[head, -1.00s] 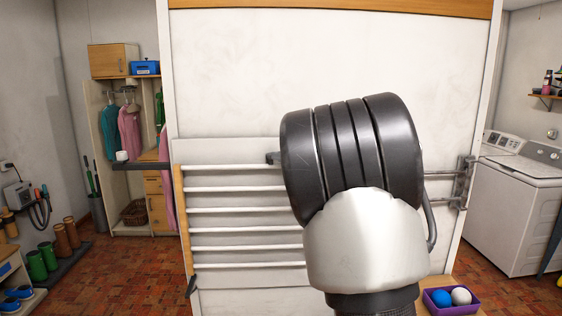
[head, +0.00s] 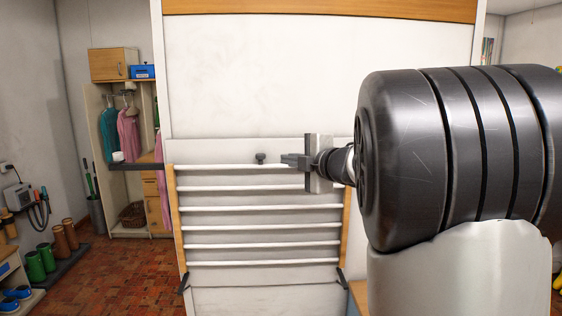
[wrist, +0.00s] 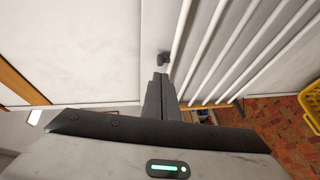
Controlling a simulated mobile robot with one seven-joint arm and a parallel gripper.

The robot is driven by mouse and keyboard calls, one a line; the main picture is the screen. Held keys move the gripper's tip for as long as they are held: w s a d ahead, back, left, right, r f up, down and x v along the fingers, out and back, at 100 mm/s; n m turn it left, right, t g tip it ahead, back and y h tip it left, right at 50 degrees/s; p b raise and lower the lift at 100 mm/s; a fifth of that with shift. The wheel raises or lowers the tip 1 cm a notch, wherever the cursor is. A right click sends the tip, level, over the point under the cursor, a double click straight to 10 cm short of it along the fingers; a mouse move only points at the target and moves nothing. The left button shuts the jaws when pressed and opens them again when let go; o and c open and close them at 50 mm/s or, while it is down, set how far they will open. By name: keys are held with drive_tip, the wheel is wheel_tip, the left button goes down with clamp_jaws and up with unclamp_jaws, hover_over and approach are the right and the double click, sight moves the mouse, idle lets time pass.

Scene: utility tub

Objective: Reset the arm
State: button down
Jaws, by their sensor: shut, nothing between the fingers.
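My gripper (head: 287,160) shows in the head view in front of the white panel, pointing left, at the height of the top bar of a drying rack (head: 260,208). In the wrist view its two fingers (wrist: 160,78) lie together with nothing between them. A small dark knob (head: 260,158) is just left of the fingertips in the head view. In the wrist view the knob (wrist: 163,57) appears just beyond the tips; I cannot tell whether they touch. My dark arm link fills the right of the head view and hides what lies behind it.
The rack has several white bars between wooden side rails and stands nearly flat against the panel. An open wardrobe (head: 99,170) with hanging clothes, boots (head: 36,265) and brick-coloured floor (head: 112,282) are at left. A yellow basket (wrist: 309,115) shows in the wrist view.

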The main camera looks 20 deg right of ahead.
drive_tip(key=s+d+r+m+h, duration=0.2)
drive_tip(key=s+d+m+h, duration=0.35)
drive_tip(key=s+m, duration=0.5)
drive_tip(key=s+a+f+m+g, duration=0.3)
drive_tip(key=s+a+f, duration=0.1)
drive_tip(key=s, duration=0.5)
drive_tip(key=s+a+f+m+g, duration=0.3)
drive_tip(key=s+a+f, duration=0.2)
drive_tip(key=s+f, duration=0.2)
drive_tip(key=s+a+f+m+g+y, duration=0.1)
drive_tip(key=s+a+f+m+g, duration=0.2)
drive_tip(key=s+f, duration=0.3)
drive_tip(key=s+a, duration=0.1)
drive_tip(key=s, duration=0.4)
drive_tip(key=shift+s+a+f+m+g, duration=0.15)
drive_tip(key=shift+s+f+m+g, duration=0.1)
drive_tip(key=shift+s+m+g, duration=0.1)
